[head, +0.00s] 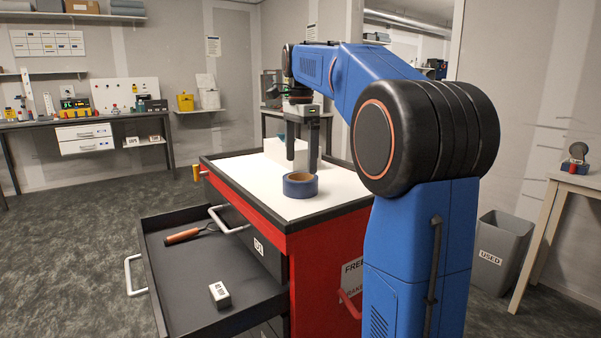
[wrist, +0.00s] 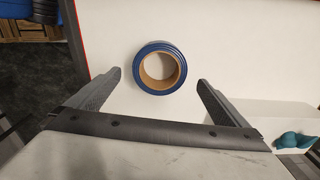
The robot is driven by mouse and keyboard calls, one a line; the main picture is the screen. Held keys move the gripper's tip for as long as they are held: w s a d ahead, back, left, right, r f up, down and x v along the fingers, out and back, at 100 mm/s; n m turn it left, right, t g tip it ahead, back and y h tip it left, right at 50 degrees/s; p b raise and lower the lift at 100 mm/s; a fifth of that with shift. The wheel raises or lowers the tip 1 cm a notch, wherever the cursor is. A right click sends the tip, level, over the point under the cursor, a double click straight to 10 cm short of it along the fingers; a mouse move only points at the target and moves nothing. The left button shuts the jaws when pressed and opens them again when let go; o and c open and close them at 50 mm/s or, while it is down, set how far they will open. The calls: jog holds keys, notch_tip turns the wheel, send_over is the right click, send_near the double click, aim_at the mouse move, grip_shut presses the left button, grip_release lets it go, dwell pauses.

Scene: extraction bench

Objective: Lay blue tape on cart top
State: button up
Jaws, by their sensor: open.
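The blue tape (head: 300,185) is a roll with a tan cardboard core. It lies flat on the white cart top (head: 336,182), near the front edge. It also shows in the wrist view (wrist: 160,45), just beyond the fingertips. My gripper (head: 302,168) is open and empty above the cart top, its fingers pointing down by the tape. In the wrist view the two fingers (wrist: 158,80) are spread wide, with the tape centred ahead of the gap and not between them.
A white box (head: 285,150) stands at the back of the cart top. The cart's drawer (head: 180,275) is pulled out, holding a wooden-handled tool (head: 184,236) and a small labelled block (head: 220,294). A grey bin (head: 500,245) marked USED stands at right.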

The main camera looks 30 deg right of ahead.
jog(key=shift+r, duration=2.8)
